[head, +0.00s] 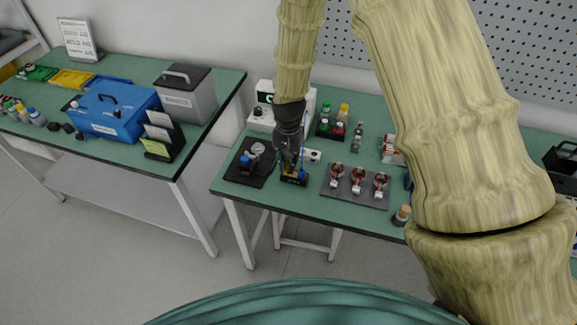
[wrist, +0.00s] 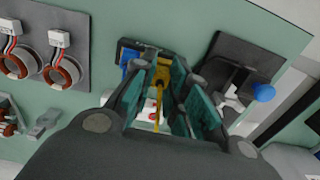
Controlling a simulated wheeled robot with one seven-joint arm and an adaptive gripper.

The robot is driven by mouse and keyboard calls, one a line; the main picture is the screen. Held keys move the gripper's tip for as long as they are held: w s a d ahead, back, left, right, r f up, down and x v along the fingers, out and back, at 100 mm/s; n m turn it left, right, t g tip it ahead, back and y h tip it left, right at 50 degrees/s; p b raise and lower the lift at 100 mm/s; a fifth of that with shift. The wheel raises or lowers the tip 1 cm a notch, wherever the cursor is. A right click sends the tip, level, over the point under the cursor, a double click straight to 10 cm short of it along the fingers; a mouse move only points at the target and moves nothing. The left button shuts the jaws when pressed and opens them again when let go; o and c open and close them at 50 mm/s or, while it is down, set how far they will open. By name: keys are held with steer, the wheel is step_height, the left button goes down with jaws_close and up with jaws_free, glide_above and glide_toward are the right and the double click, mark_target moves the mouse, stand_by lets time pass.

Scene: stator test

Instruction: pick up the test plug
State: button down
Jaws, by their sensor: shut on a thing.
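The test plug, a yellow piece with a thin yellow stem or lead, shows between my fingers in the wrist view (wrist: 160,78). My gripper (wrist: 165,100) is shut on it, with teal finger pads on either side. In the head view my gripper (head: 288,165) points down at a small black holder (head: 295,180) near the table's front edge. The holder also shows in the wrist view (wrist: 130,45), with a blue part beside the yellow plug. The plug still appears at the holder; I cannot tell whether it is seated or lifted. The fingers hide part of it.
A dark plate with several copper-wound stators (head: 357,181) lies to the right. A black fixture with a blue knob (head: 246,160) is to the left. A white instrument (head: 263,112) and a bottle rack (head: 333,128) stand behind. The green table (head: 232,187) has a front edge close by.

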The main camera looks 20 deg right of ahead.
steer(key=s+a+b, duration=0.1)
steer(key=s+b, duration=0.1)
steer(key=s, duration=0.5)
steer(key=s+a+r+b, duration=0.1)
steer(key=s+a+b, duration=0.1)
steer(key=s, duration=0.5)
steer(key=shift+s+a+r, duration=0.15)
steer(key=shift+s+a, duration=0.05)
steer(key=shift+s, duration=0.15)
step_height(320, 180, up, 3)
steer(key=p, duration=0.2)
steer(key=shift+r+p, duration=0.1)
steer(key=shift+p, duration=0.3)
steer(key=shift+w, duration=0.15)
steer(key=w+d, duration=0.3)
steer(key=w, duration=0.9)
steer(key=w+d+p, duration=0.1)
steer(key=w+d, duration=0.3)
steer(key=w, duration=0.8)
steer(key=w+d, duration=0.3)
steer(key=w, duration=0.9)
steer(key=shift+w+d, duration=0.55)
steer(key=shift+w, duration=0.5)
